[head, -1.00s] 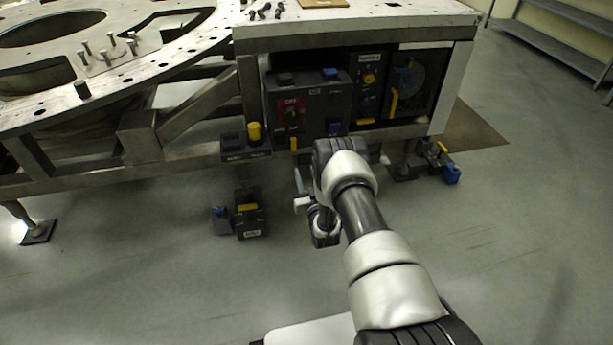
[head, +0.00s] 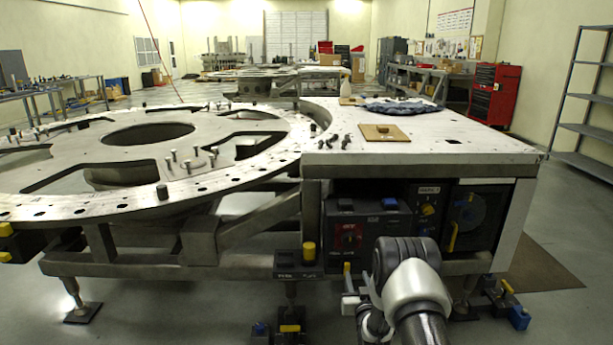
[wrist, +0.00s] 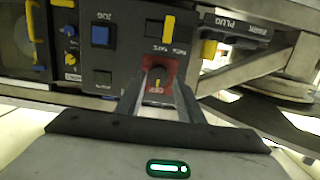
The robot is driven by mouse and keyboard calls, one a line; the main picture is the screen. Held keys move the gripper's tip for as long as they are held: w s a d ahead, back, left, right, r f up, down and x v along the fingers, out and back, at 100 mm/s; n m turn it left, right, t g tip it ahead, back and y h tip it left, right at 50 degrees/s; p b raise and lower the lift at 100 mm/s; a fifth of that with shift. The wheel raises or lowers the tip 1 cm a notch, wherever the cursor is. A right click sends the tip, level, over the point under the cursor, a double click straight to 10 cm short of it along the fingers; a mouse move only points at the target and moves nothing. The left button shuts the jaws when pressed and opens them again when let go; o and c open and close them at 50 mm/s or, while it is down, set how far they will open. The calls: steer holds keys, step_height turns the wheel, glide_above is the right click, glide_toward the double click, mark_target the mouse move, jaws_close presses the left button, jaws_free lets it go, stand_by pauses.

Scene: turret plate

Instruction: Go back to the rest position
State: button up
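My gripper (wrist: 161,80) shows in the wrist view with its two dark fingers apart and nothing between them. Behind the gap is a red plate with a dark rotary switch (wrist: 157,80) on a dark control box; I cannot tell whether the fingertips touch it. In the head view, my arm (head: 410,290) rises from the bottom in front of the same control box (head: 378,222), under the right end of the bench. My fingers are not clear in the head view, hidden by the arm or too small.
The bench top (head: 460,150) holds a wooden board (head: 386,133), dark cloth and small bolts. The round turret plate (head: 60,190) fills the left. A box with a yellow button (head: 309,252) juts out left of my arm. Open floor (head: 565,310) lies at right.

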step_height(320, 180, up, 15)
steer(key=g, duration=0.2)
steer(key=s+a+r+g, duration=0.2)
steer(key=s+r+g, duration=0.1)
steer(key=s+r, duration=0.95)
steer(key=s+a+r+g, duration=0.1)
steer(key=s+r+g, duration=0.2)
steer(key=s, duration=1.5)
steer(key=s+a+r+g, duration=0.1)
steer(key=s+r+g, duration=0.2)
steer(key=s, duration=1.5)
step_height(320, 180, up, 28)
steer(key=p, duration=2.8)
steer(key=shift+w+r, duration=0.15)
steer(key=shift+w, duration=0.15)
